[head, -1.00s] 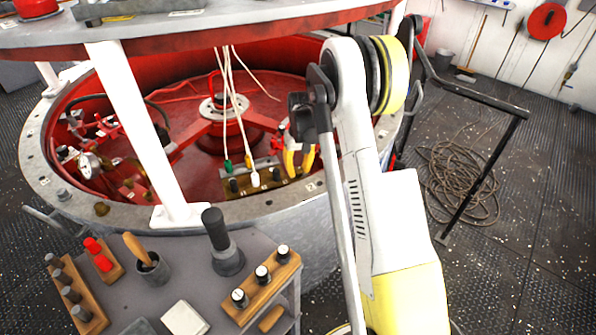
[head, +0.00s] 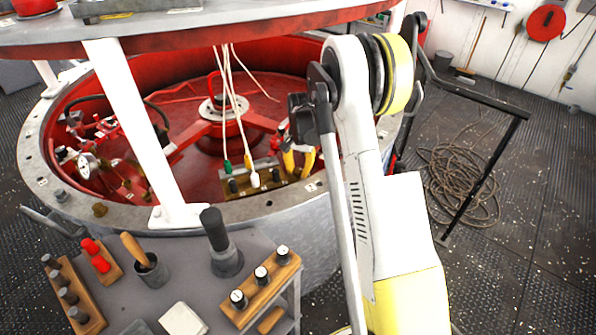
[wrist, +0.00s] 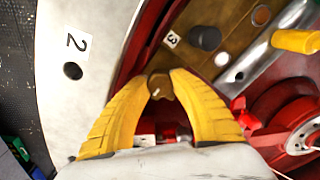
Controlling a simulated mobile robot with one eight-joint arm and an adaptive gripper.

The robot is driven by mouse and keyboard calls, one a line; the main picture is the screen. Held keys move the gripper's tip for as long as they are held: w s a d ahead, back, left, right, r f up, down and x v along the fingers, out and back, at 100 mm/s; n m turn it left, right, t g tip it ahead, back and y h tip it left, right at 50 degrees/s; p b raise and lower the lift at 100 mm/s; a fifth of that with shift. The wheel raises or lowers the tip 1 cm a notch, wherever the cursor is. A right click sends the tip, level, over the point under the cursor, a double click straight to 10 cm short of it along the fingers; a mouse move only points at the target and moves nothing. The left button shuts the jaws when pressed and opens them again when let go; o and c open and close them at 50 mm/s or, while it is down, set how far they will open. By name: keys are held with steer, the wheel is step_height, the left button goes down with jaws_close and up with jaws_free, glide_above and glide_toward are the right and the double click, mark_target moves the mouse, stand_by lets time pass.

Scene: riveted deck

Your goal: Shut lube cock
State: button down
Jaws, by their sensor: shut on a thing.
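My gripper (wrist: 160,76) has two yellow fingers, and in the wrist view their tips close on a small brown, brass-like piece (wrist: 160,88). That piece appears to be the handle of the lube cock; its body is mostly hidden by the fingers, and I cannot tell how far it is turned. In the head view my gripper (head: 299,172) reaches down inside the rim of the red well, beside a brass block (head: 270,185) with black and white plugs. The cock itself is not distinct there.
The grey flange (wrist: 70,110) with a "2" label lies left of the fingers. Near them are a black knob (wrist: 205,38), a metal bar (wrist: 260,60) and red parts (wrist: 290,105). White cords (head: 235,110) hang into the well. A tool table (head: 185,270) stands in front.

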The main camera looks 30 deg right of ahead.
mark_target(300, 171)
steer(key=shift+m, duration=0.4)
steer(key=c, duration=1.1)
jaws_free()
steer(key=shift+d, duration=0.1)
steer(key=shift+o, duration=0.2)
step_height(300, 171, up, 12)
steer(key=shift+s, duration=0.2)
steer(key=shift+d, duration=0.1)
